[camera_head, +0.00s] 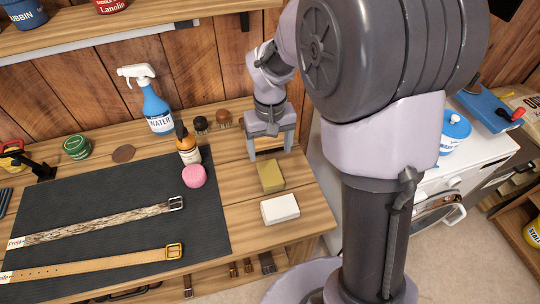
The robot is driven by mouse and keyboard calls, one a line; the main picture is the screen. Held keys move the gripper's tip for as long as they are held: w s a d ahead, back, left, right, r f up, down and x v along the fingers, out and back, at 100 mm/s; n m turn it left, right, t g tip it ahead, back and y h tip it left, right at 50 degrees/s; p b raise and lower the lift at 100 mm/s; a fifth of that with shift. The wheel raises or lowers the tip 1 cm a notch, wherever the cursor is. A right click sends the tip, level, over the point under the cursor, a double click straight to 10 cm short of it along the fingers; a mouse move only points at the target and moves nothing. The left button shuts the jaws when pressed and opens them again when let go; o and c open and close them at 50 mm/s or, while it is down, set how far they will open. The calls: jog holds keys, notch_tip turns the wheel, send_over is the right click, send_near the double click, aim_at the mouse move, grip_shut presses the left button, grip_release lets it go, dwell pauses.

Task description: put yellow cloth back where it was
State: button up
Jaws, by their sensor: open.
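A small olive-yellow folded block (270,176), which looks like the yellow cloth, lies flat on the wooden workbench (240,208), right of the dark mat. My gripper (271,152) is just behind it, pointing down with its fingers apart. Bench wood shows between the fingers and I see nothing held. The gripper and the cloth look apart; whether the fingertips touch the bench I cannot tell.
A white block (280,208) lies just in front of the cloth. A pink sponge (194,176), an amber bottle (187,148) and a blue spray bottle (156,108) stand left. Two belts lie on the dark mat (100,210). A white appliance (470,145) stands right.

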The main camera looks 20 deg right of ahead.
jog(key=s+a+r+m+t+y, duration=0.1)
jog(key=s+a+r+m+t, duration=0.1)
jog(key=s+r, duration=0.5)
jog(key=s+a+r+m+t+y, duration=0.1)
jog(key=s+a+r+m+t, duration=0.1)
jog(key=s+r, duration=0.6)
jog(key=s+t, duration=0.1)
jog(key=s, duration=0.3)
jog(key=shift+t, duration=0.4)
